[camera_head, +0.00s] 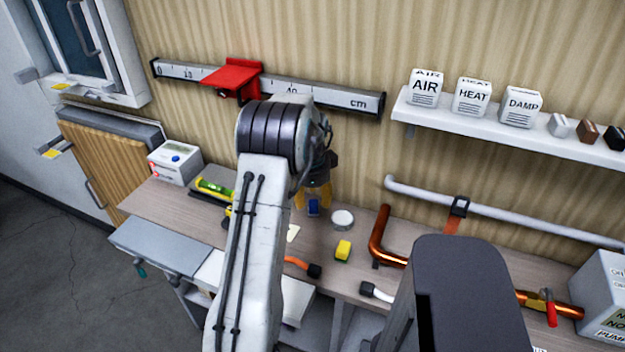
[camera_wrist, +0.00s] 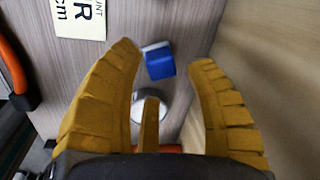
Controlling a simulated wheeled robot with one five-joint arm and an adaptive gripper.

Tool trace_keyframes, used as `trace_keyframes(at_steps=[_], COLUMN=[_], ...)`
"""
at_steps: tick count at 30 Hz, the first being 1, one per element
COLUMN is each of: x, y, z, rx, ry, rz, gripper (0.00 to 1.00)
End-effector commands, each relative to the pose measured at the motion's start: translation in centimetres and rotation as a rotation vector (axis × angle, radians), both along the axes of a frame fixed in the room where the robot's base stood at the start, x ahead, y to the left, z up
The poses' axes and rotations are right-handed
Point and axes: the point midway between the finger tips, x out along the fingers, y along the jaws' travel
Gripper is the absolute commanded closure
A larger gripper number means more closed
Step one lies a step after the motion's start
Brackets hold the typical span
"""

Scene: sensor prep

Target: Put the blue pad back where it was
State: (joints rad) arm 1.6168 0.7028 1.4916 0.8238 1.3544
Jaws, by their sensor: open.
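The blue pad (camera_wrist: 160,64) is a small blue block with a pale edge. In the wrist view it lies on the bench, between and just beyond the fingertips. In the head view the blue pad (camera_head: 313,207) shows below my gripper, between its yellow fingers. My gripper (camera_wrist: 166,62) is open, its yellow fingers spread on either side of the pad with no clear contact. In the head view my gripper (camera_head: 313,200) points down near the back of the bench, partly hidden by my arm.
A round metal disc (camera_head: 343,219) sits right of the pad, and a yellow block (camera_head: 343,250) nearer the front. A copper pipe (camera_head: 382,240) rises farther right. A paper label (camera_wrist: 80,18) lies on the bench (camera_wrist: 190,20). The wall rail (camera_head: 330,98) carries a red slider (camera_head: 236,76).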

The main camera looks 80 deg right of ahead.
Motion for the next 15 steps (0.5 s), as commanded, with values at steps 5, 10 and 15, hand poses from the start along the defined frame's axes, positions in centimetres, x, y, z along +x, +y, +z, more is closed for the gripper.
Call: trace_keyframes(at_steps=[5,10,15], x=[0.0,0.0,0.0], y=[0.2,0.6,0.9], z=[2.8,5.5,7.5], rx=[-0.007,-0.005,-0.002], ry=[0.001,0.0,0.001], rz=[0.0,0.0,0.0], gripper=[0.52,0.52,0.52])
